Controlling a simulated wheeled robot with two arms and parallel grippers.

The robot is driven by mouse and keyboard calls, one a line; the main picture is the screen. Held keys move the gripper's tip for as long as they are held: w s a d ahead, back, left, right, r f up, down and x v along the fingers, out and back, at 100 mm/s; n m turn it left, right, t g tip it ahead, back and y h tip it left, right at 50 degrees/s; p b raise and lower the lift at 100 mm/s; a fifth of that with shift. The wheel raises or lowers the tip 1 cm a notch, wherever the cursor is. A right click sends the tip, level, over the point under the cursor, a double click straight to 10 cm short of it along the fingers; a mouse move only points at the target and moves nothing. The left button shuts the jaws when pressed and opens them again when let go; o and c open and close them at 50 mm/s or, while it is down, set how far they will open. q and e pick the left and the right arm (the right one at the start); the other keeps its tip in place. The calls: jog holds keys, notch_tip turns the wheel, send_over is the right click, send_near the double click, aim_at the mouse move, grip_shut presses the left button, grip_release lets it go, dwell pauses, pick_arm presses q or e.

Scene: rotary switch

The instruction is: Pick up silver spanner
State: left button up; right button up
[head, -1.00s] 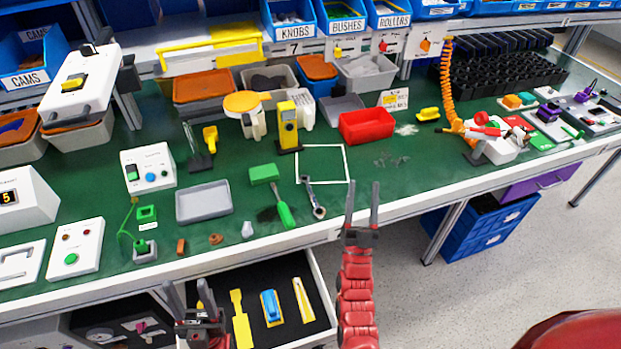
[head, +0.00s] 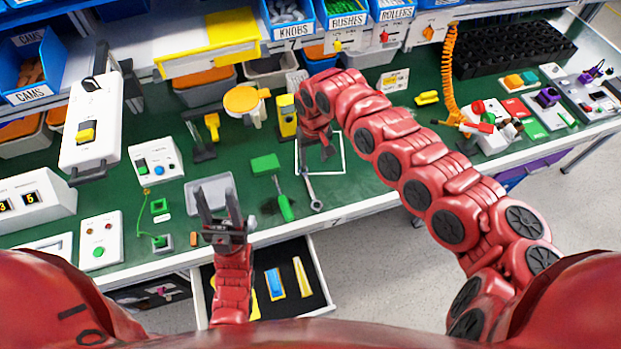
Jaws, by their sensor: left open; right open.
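The silver spanner (head: 312,192) lies on the green bench top near its front edge, just right of the green-handled screwdriver (head: 284,205). My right gripper (head: 327,153) points down above the white square outline, beyond the spanner's far end and apart from it. It is open and empty; my red arm partly hides it. My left gripper (head: 219,200) is open and empty, in front of the grey tray at the bench's front edge, left of the spanner.
The grey tray (head: 208,187) and a green block (head: 265,164) lie left of the spanner. An open drawer (head: 316,272) with yellow and blue tools is below the bench edge. A yellow device (head: 286,118) stands behind. My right arm covers much of the bench's right middle.

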notch_tip(320, 180, down, 5)
jog(key=b, duration=0.4)
jog(key=p, duration=0.3)
send_over(310, 188)
jog(key=s, duration=0.1)
jog(key=f, duration=0.5)
jog(key=shift+d+f, duration=0.5)
jog(key=shift+f, duration=0.45)
jog(key=shift+w+a+f, duration=0.15)
jog(key=shift+f, duration=0.35)
jog(key=shift+w+a+f, duration=0.1)
jog(key=shift+a+f, duration=0.1)
jog(key=shift+f, duration=0.35)
jog(key=shift+w+a+f, duration=0.15)
jog(key=shift+f, duration=0.35)
jog(key=shift+f+b, duration=0.55)
jog(key=shift+f, duration=0.6)
grip_shut()
